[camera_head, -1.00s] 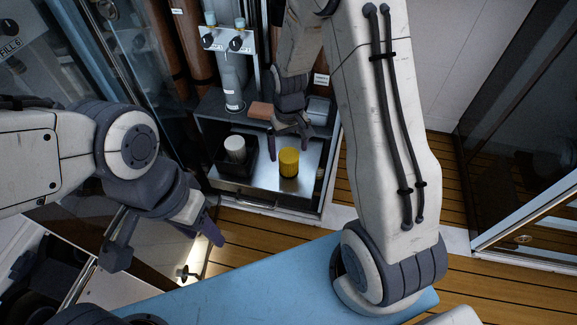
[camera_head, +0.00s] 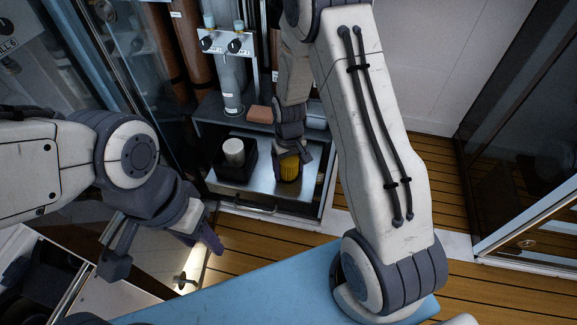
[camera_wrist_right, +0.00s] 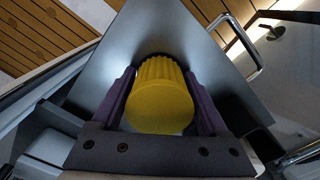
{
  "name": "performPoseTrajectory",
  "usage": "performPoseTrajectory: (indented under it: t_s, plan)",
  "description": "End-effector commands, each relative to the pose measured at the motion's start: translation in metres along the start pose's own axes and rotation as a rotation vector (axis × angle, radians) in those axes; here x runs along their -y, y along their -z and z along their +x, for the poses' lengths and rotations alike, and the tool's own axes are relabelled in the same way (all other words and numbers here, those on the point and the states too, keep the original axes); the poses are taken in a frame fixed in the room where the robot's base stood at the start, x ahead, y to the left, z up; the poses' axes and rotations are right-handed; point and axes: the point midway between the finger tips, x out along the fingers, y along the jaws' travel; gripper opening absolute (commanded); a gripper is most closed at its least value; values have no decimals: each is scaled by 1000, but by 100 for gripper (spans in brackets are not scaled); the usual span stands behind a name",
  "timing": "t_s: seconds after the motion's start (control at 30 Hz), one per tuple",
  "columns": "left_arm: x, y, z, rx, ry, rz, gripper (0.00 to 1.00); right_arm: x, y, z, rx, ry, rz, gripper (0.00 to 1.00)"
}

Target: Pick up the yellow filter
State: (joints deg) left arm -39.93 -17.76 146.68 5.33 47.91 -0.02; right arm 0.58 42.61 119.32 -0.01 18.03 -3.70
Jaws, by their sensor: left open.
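The yellow filter (camera_head: 289,172) is a ribbed cylinder standing upright on the metal shelf of the open cabinet. In the right wrist view, the yellow filter (camera_wrist_right: 160,103) shows its flat round top toward the camera. My right gripper (camera_head: 293,158) is lowered over it from above. In the wrist view, my right gripper (camera_wrist_right: 160,80) has one purple finger on each side of the filter, very close to its sides. I cannot tell if the fingers press on it. My left gripper (camera_head: 165,262) is open and empty, far to the left of the filter.
A white cylinder (camera_head: 234,151) stands in a black holder (camera_head: 222,172) just left of the filter. An orange-brown block (camera_head: 260,114) lies on the upper ledge. A grey cylinder unit (camera_head: 231,90) stands behind. A blue surface (camera_head: 230,290) is in front.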

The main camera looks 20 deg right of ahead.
Motion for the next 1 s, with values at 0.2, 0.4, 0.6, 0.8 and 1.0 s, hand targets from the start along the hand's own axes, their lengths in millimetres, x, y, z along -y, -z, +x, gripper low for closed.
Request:
performPoseTrajectory:
  t_s: [0.2,0.4,0.6,0.8,1.0]
  plan:
    - [0,0,0,0,0,0,50,0,0,0,0,0,0,14]
    - [0,0,0,0,0,0,50,0,0,-2,0,0,0,15]
    - [0,0,-5,0,0,0,50,0,0,-18,-2,0,0,15]
    - [-1,1,-13,0,0,0,50,-6,-10,-51,0,0,3,15]
    - [-2,1,-20,0,0,0,50,-28,-51,-78,-1,0,6,15]
